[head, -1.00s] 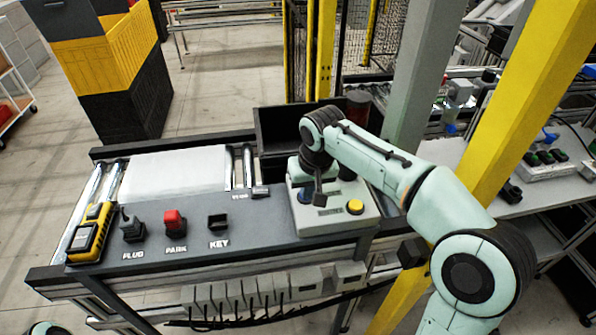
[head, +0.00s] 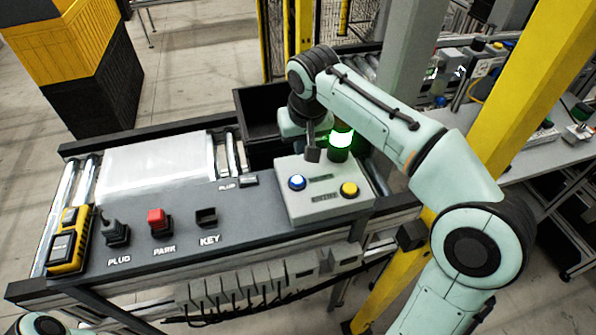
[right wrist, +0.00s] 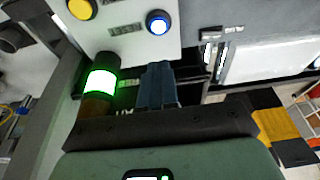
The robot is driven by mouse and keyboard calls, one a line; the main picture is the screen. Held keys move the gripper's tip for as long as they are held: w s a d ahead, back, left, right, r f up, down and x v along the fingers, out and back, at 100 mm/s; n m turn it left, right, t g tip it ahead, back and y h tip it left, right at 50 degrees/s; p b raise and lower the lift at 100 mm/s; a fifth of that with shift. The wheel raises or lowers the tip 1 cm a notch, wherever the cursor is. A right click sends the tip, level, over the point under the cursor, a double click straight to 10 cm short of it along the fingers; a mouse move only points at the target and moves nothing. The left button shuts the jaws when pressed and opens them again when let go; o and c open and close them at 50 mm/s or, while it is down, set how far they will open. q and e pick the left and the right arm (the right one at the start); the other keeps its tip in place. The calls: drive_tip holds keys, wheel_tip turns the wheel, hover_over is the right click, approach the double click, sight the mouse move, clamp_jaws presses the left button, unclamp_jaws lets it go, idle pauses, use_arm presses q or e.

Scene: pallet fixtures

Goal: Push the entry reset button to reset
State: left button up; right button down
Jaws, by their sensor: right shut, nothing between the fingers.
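A grey control box (head: 322,205) stands at the right end of the dark console. It carries a lit blue-white button (head: 297,182) on the left and a yellow button (head: 349,189) on the right; their labels are too small to read. Both also show in the right wrist view, the blue button (right wrist: 158,22) lit and the yellow button (right wrist: 80,9) at the top edge. My right gripper (head: 312,154) is shut and empty, above the box's back edge and apart from the buttons. Its fingers (right wrist: 158,84) point toward the blue button in the wrist view. My left gripper is out of view.
A stack light (head: 341,138) glows green just behind the box, close to my right gripper. The console holds a plug (head: 116,232), a red park piece (head: 160,223), an empty key socket (head: 206,217) and a yellow handheld device (head: 68,242). A yellow post (head: 520,110) stands right.

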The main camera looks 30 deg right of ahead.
approach(297, 179)
drive_tip(key=x, duration=0.3)
drive_tip(key=b+x, duration=0.1)
drive_tip(key=x, duration=0.1)
drive_tip(key=shift+w+d, duration=0.15)
drive_tip(key=shift+w, duration=0.15)
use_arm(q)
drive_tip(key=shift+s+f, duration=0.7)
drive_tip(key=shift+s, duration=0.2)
use_arm(e)
drive_tip(key=shift+f, duration=0.75)
